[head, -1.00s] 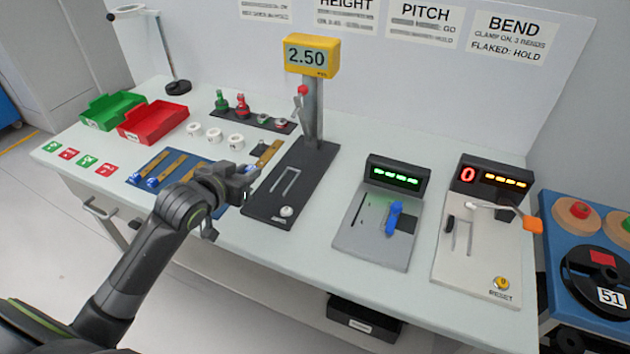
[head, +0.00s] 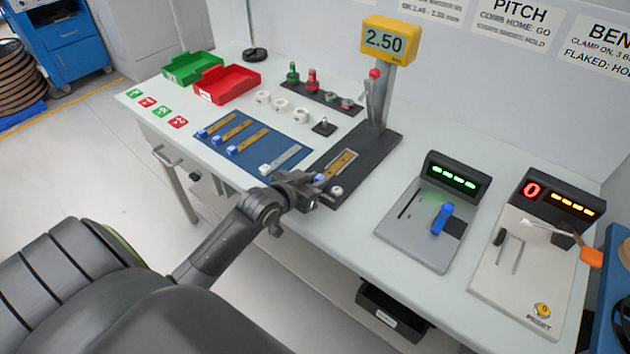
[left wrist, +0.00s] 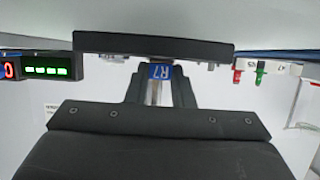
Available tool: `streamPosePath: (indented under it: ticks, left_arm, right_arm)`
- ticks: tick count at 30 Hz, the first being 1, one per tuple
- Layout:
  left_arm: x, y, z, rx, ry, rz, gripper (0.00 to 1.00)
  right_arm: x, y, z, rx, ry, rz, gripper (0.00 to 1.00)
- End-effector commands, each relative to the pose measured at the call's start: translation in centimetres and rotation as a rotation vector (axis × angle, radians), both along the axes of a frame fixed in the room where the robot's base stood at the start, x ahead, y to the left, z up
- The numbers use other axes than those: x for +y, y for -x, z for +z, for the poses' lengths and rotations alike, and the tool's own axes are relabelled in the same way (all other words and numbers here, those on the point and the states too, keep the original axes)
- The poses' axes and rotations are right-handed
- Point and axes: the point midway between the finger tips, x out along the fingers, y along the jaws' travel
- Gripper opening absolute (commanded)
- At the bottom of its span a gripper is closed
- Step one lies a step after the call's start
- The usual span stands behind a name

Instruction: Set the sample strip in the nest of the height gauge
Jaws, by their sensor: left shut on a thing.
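The sample strip (head: 342,164) is a narrow gold bar with a blue tag at its near end. The tag reads R7 in the left wrist view (left wrist: 161,71). My left gripper (head: 312,187) is shut on the tag end, at the front left of the height gauge's dark base (head: 378,160). The strip points away from the gripper and lines up over the nest, which it largely hides. I cannot tell whether it rests in the nest or hangs just above. The gauge's yellow display (head: 386,40) reads 2.50. My right gripper is not in view.
A blue mat (head: 222,150) with several strip places lies left of the gauge. A white knob (head: 336,191) sits at the base's front. The gauge's red-tipped lever (head: 374,74) stands behind the strip. A grey pitch station (head: 415,235) is on the right, with clear table between.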

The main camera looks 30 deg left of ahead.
Motion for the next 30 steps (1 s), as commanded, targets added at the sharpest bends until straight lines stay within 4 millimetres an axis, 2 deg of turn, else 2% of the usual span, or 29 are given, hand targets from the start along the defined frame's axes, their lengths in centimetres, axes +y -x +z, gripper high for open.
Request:
streamPosePath:
  ticks: [10, 11, 15, 26, 30]
  left_arm:
    - [0.0, 0.0, -0.4, -0.001, 0.000, 0.000, 0.00]
    - [0.0, 0.0, -0.2, -0.002, -0.001, 0.000, 0.25]
    - [0.0, 0.0, -0.2, -0.001, -0.001, 0.000, 0.43]
    - [0.0, 0.1, 0.3, -0.001, -0.001, 0.000, 0.43]
    - [0.2, 1.6, 0.7, -0.001, -0.004, -0.002, 0.43]
  right_arm:
    - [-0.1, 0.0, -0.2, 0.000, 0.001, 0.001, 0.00]
    - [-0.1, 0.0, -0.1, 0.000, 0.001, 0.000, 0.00]
    - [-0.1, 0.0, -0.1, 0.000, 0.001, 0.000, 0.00]
    - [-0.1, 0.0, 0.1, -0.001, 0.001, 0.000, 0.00]
    - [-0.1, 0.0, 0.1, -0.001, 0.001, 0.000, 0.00]
